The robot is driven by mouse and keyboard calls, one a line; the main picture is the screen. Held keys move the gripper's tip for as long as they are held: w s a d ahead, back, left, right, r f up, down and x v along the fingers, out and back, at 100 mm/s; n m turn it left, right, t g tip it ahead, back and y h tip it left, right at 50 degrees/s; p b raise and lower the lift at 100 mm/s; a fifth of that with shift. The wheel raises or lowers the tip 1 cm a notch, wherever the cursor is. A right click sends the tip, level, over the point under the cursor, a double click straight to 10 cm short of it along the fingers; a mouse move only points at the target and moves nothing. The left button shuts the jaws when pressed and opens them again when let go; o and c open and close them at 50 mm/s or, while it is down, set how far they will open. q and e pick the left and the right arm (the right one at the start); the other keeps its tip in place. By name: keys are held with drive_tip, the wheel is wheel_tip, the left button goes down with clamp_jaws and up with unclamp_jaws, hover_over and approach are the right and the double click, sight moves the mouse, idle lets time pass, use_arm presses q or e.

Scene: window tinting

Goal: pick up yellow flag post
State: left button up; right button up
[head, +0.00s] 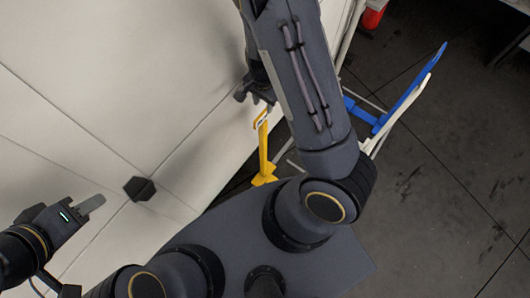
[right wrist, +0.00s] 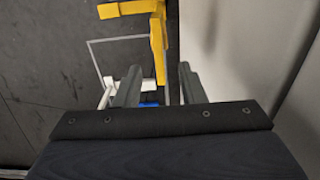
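The yellow flag post (head: 263,150) stands beside the white panelled surface in the head view, its lower end near my body. My right gripper (head: 262,97) is just above its upper end there. In the right wrist view the yellow post (right wrist: 158,45) lies beyond the gap between the fingers of my right gripper (right wrist: 160,82). These fingers are apart, with nothing visibly clamped; whether the post reaches between them is unclear. My left gripper (head: 92,206) is at the lower left, away from the post; its finger opening cannot be made out.
A small black block (head: 140,188) is against the white panelled surface (head: 110,95). A blue and white frame (head: 410,92) stands on the dark tiled floor (head: 440,170) to the right. A red object (head: 373,17) is at the top. The floor at right is mostly clear.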

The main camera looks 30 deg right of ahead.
sight(263, 113)
drive_tip(key=f, duration=0.3)
drive_tip(key=f+b, duration=0.1)
drive_tip(key=f, duration=0.3)
drive_tip(key=shift+s+a+f, duration=0.1)
drive_tip(key=shift+a, duration=0.1)
drive_tip(key=shift+f, duration=0.25)
idle(0.4)
clamp_jaws()
idle(1.3)
